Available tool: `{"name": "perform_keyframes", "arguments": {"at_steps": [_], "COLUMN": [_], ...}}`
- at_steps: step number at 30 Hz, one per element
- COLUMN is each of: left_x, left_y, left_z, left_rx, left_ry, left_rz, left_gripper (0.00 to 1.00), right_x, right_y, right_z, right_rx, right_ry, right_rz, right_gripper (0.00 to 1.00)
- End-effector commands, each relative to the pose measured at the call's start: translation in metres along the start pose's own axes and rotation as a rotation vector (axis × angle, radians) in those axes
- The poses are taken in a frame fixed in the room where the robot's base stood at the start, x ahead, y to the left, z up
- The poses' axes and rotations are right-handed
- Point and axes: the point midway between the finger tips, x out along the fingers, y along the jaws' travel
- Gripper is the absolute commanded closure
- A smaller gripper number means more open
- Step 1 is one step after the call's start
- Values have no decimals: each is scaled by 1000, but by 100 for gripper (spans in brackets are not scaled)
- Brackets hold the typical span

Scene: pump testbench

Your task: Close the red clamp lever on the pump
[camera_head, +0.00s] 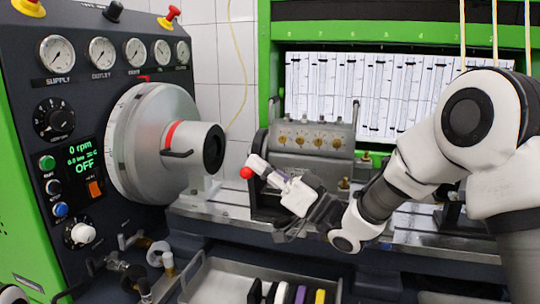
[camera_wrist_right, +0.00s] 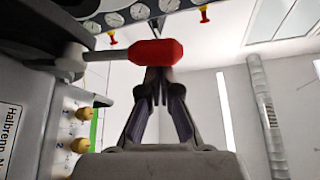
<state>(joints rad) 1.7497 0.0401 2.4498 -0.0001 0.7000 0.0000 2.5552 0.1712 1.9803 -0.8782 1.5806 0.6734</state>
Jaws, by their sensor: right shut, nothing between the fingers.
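The clamp lever's red knob (camera_head: 246,172) shows in the head view at the left front of the grey pump (camera_head: 312,140). In the right wrist view the red knob (camera_wrist_right: 157,52) is large, on a short metal rod (camera_wrist_right: 104,55) coming from the left. My right gripper (camera_head: 276,181) reaches the knob from the right. Its fingers (camera_wrist_right: 158,82) are together and empty, and the knob covers their tips in the wrist view. I cannot tell whether they touch it.
A large silver drive hub (camera_head: 155,140) with a dark coupling end faces the pump from the left. The pump is on a metal bench rail (camera_head: 425,243). A tray (camera_head: 222,282) with dark, purple and yellow items is below. A control panel (camera_head: 75,170) fills the left.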

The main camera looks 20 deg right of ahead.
Motion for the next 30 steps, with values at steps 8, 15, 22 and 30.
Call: {"name": "perform_keyframes", "arguments": {"at_steps": [8, 15, 22, 30], "left_x": [26, 32, 33, 33], "left_y": [0, 0, 0, 0], "left_z": [0, 0, 0, 0], "left_rx": [0, 0, 0, 0], "left_ry": [0, 0, 0, 0], "left_rz": [0, 0, 0, 0], "left_gripper": [3, 3, 3, 3], "right_x": [-8, -9, -10, -10], "right_y": [1, 2, 2, 2], "right_z": [15, 18, 19, 20], "right_rx": [-108, -104, -102, -100], "right_ry": [-1, -2, -4, -6], "right_rz": [-58, -57, -56, -55], "right_gripper": [100, 100, 100, 100]}}
